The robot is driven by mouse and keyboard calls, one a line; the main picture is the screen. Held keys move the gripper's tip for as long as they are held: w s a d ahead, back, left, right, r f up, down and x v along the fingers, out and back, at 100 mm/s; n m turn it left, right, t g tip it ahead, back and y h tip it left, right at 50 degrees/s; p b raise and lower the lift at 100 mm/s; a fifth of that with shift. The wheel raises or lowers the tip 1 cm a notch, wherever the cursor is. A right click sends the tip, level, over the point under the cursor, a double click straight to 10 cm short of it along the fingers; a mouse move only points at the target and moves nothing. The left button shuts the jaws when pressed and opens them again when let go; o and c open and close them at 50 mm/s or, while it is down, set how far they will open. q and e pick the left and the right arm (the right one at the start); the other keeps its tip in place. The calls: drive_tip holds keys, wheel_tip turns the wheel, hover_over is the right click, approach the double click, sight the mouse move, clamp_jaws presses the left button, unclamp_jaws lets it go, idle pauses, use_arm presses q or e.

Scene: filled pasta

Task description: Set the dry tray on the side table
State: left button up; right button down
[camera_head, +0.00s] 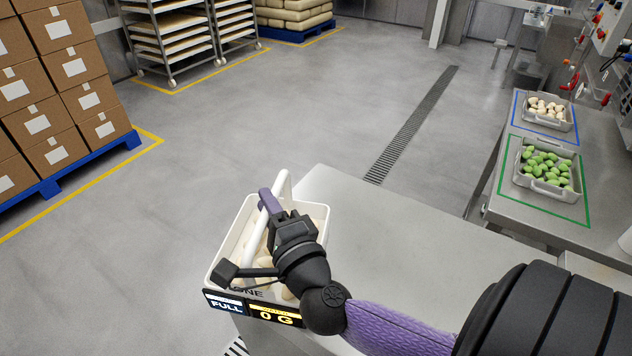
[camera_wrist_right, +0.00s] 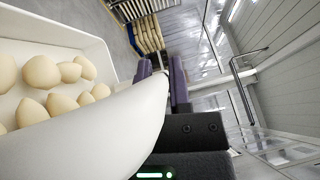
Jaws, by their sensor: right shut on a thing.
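A white tray (camera_head: 222,268) with an upright white handle (camera_head: 284,182) holds several pale filled pieces at the near left end of the steel table. My right gripper (camera_head: 268,203) is shut on the handle, above the tray. In the right wrist view, the handle (camera_wrist_right: 120,128) runs to the two purple fingers, and pale rounded pieces (camera_wrist_right: 42,72) lie in the tray. I cannot tell whether the tray rests on the table or hangs beside its edge. My forearm and gripper hide part of it. My left gripper is out of view.
The steel tabletop (camera_head: 405,250) is bare right of the tray. A display (camera_head: 250,306) at the tray's front reads "FULL" and "0 G". On the right counter (camera_head: 494,205), grey trays hold white pieces (camera_head: 547,107) and green pieces (camera_head: 543,168). Stacked boxes (camera_head: 60,90) stand far left.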

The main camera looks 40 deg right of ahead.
drive_tip(key=w+d+r+m+g+h, duration=0.3)
drive_tip(key=d+h, duration=0.4)
drive_tip(key=d, duration=0.6)
wheel_tip(320, 180, down, 10)
drive_tip(key=m+b, duration=0.1)
drive_tip(key=b, duration=0.6)
drive_tip(key=shift+w+t, duration=0.3)
drive_tip(key=c, duration=0.6)
unclamp_jaws()
drive_tip(key=shift+y, duration=0.3)
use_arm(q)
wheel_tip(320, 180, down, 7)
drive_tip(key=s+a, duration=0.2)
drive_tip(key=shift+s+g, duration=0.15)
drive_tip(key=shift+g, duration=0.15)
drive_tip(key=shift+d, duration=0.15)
